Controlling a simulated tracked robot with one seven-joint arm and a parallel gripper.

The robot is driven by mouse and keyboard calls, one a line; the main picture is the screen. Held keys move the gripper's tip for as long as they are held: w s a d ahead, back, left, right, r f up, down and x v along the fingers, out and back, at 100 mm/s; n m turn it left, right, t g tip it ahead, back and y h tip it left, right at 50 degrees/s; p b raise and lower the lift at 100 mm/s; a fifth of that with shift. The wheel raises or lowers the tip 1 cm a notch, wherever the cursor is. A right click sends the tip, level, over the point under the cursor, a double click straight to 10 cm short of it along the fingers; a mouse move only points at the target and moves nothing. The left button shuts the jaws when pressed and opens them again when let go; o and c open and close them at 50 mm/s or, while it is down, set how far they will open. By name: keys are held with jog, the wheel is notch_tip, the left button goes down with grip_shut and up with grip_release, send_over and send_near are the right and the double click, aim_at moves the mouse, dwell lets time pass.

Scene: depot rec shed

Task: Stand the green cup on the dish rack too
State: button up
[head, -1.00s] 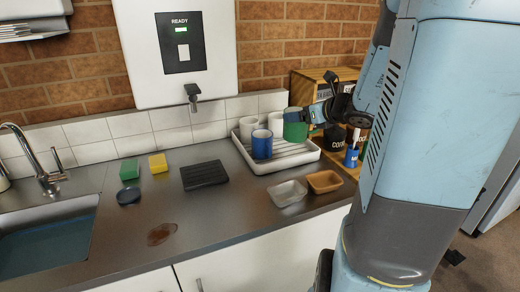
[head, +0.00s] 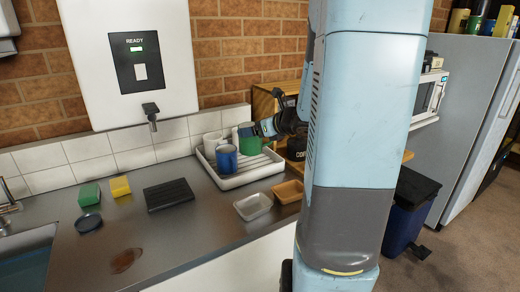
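The green cup (head: 249,146) is upright at the right part of the white dish rack (head: 243,182). My gripper (head: 261,129) reaches in from the right and is shut on the cup's upper right side. I cannot tell whether the cup's base touches the rack slats or is slightly above them. A blue cup (head: 227,159) stands on the rack to the left of the green cup.
A grey soap dish (head: 253,207) and a tan one (head: 288,192) sit in front of the rack. A black ridged mat (head: 168,194), a yellow sponge (head: 120,186) and a green sponge (head: 89,195) lie left. A wooden crate (head: 264,103) stands behind my gripper.

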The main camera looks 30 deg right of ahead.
jog(key=shift+w+d+f, duration=1.2)
jog(key=shift+w+f, duration=0.1)
jog(key=shift+f, duration=0.6)
jog(key=shift+w+d+f, duration=1.15)
jog(key=shift+w+f, duration=0.15)
jog(key=shift+f, duration=0.65)
jog(key=shift+w+d+f, duration=1.2)
jog(key=shift+w+f, duration=0.1)
jog(key=shift+f, duration=0.6)
jog(key=o, duration=1.6)
jog(key=shift+c, duration=0.2)
jog(key=shift+s, duration=0.1)
